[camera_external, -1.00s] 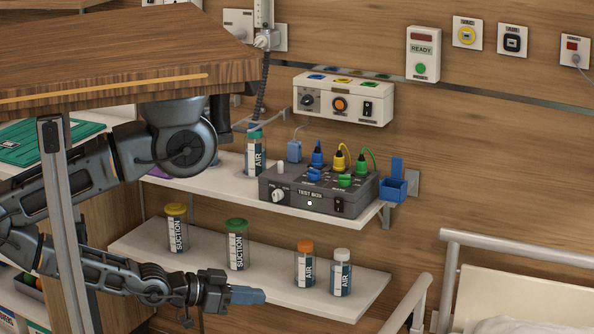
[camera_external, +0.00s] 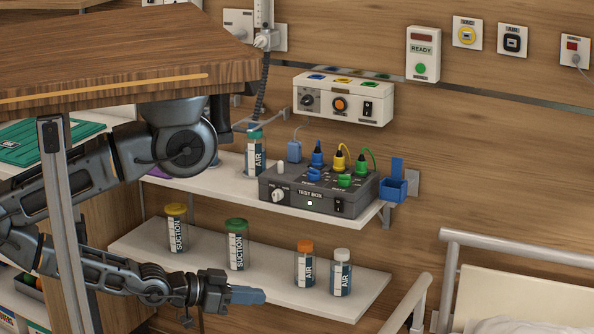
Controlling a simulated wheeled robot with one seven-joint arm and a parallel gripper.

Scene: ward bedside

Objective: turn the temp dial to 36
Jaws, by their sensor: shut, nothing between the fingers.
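No label reading "temp" can be made out in this view. A dark rotary knob (camera_external: 308,100) sits at the left of the white wall box (camera_external: 345,106). A white knob (camera_external: 278,195) sits on the front of the grey test box (camera_external: 318,203) on the upper shelf. The numbers around both knobs are too small to read. My gripper (camera_external: 248,295) has blue fingers, which are shut and empty. It is low in front of the lower shelf, below the test box and well apart from both knobs.
The upper shelf (camera_external: 225,186) also holds an AIR jar (camera_external: 255,155) and a blue holder (camera_external: 394,187) at its right. The lower shelf (camera_external: 275,270) holds several labelled jars. A wooden top (camera_external: 120,50) overhangs my arm. A bed rail (camera_external: 510,241) stands at right.

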